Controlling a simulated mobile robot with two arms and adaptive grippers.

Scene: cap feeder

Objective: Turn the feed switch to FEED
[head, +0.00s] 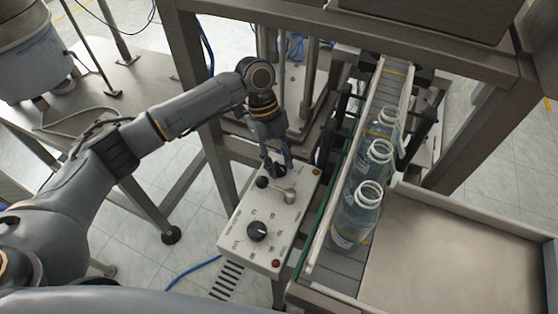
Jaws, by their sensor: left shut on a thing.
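The control panel (240,250) is a pale slanted box beside the conveyor, with several knobs and small printed marks that are too small to read. My left gripper (279,168) points down at the panel's far end. It is shut on a dark switch knob there, which the fingers mostly hide, so its setting cannot be told. A small black knob (262,182) sits just left of the fingers, and a grey lever (286,196) just in front. A large black dial (257,230) is nearer to me. My right gripper is not in view.
Clear bottles (356,216) stand in line on the conveyor (348,262) to the right. A tray (470,215) is beyond it. A steel frame post (193,75) rises behind the panel.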

